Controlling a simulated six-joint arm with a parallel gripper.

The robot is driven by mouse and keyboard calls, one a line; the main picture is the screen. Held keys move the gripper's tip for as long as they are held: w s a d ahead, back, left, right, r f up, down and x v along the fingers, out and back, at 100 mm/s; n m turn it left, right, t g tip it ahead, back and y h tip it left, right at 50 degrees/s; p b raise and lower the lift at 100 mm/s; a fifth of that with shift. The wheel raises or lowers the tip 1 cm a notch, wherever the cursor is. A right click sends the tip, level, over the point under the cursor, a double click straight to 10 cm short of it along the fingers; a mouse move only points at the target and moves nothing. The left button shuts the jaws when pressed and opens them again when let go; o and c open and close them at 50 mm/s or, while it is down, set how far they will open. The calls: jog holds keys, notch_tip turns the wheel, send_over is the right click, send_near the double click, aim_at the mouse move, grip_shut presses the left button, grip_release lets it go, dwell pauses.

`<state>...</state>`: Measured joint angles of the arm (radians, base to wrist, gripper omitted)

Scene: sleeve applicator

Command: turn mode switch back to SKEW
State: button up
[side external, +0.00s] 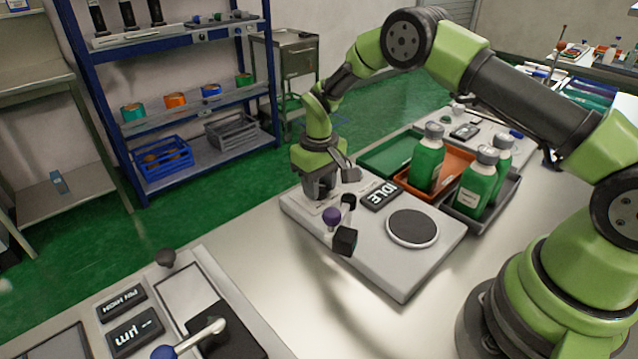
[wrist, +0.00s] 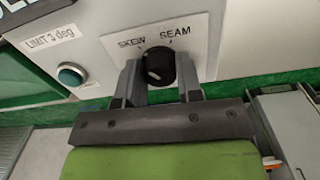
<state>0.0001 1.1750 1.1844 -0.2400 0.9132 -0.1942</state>
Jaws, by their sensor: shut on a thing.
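The mode switch is a black round knob (wrist: 158,62) on a pale plate (wrist: 205,40) marked SKEW at left and SEAM at right, in the wrist view. My gripper (wrist: 158,72) has one finger on each side of the knob and is shut on it. A small pale mark shows on the knob's face, but I cannot tell which label the knob points to. In the side external view my gripper (side external: 324,192) is down at the far left end of the grey applicator (side external: 385,270), where it hides the switch.
A green button (wrist: 70,75) sits beside a "LIMIT 3 deg" label. On the applicator are a purple-topped knob (side external: 331,216), a black block (side external: 345,241), an IDLE display (side external: 381,195) and a round dark pad (side external: 412,227). Green bottles (side external: 427,160) stand in trays behind.

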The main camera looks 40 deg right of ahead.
jog(key=shift+w, duration=0.1)
jog(key=o, duration=0.9)
notch_tip(320, 180, up, 10)
